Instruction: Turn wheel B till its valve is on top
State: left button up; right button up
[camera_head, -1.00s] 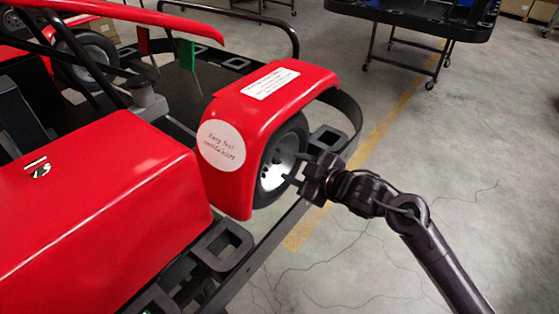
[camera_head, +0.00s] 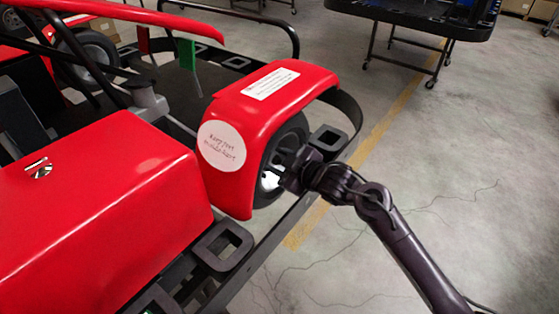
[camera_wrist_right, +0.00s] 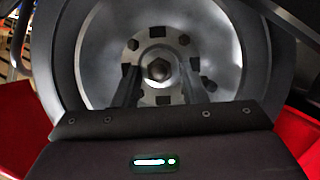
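A wheel with a dark tire (camera_head: 291,132) and pale rim sits under the red fender at the kart's corner. No letter B is readable on it. My right gripper (camera_head: 275,181) reaches in from the right, its fingers in front of the rim and partly hiding it. In the right wrist view the wheel's rim (camera_wrist_right: 100,45) fills the picture, with a central hub nut and dark holes around it. The fingers of the right gripper (camera_wrist_right: 160,88) stand apart, one on each side below the nut; contact cannot be told. I cannot make out the valve. My left gripper is not in view.
The red fender (camera_head: 236,115) arches over the wheel and carries a round label (camera_head: 221,146). A dark side rail (camera_head: 265,250) runs below the wheel. Another wheel (camera_head: 92,55) is at the far left. Concrete floor to the right is open; a wheeled black table (camera_head: 410,18) stands behind.

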grip_shut()
jog(key=shift+r+m+p, duration=0.2)
jog(key=shift+m+p, duration=0.1)
jog(key=shift+p, duration=0.5)
jog(key=m+g+p, duration=0.1)
jog(key=p, duration=0.1)
jog(key=m+g+y+p, duration=0.1)
jog(key=p, duration=0.2)
jog(key=shift+w+d+r+m, duration=0.15)
jog(key=shift+w+m, duration=0.05)
jog(key=shift+m, duration=0.1)
jog(key=shift+m+g+p, duration=0.4)
jog(key=shift+m+p, duration=0.15)
jog(key=shift+m, duration=0.05)
jog(key=shift+w+d+f+m+g+y+p, duration=0.2)
jog(key=shift+m+g+y+p, duration=0.3)
jog(key=shift+m, duration=0.4)
jog(key=shift+f+m+g+y, duration=0.15)
jog(key=shift+m+g+y, duration=0.25)
jog(key=shift+m, duration=0.2)
jog(key=shift+w+f+m+y+b, duration=0.1)
jog(key=shift+m+y+b, duration=0.2)
jog(key=shift+m+b, duration=0.25)
jog(key=shift+d+f+m+g+y+b, duration=0.15)
jog(key=shift+m+g+y+b, duration=0.6)
jog(key=shift+m, duration=0.5)
jog(key=shift+w+m+y+b, duration=0.1)
jog(key=shift+m+y+b, duration=0.25)
jog(key=shift+m+b, duration=0.4)
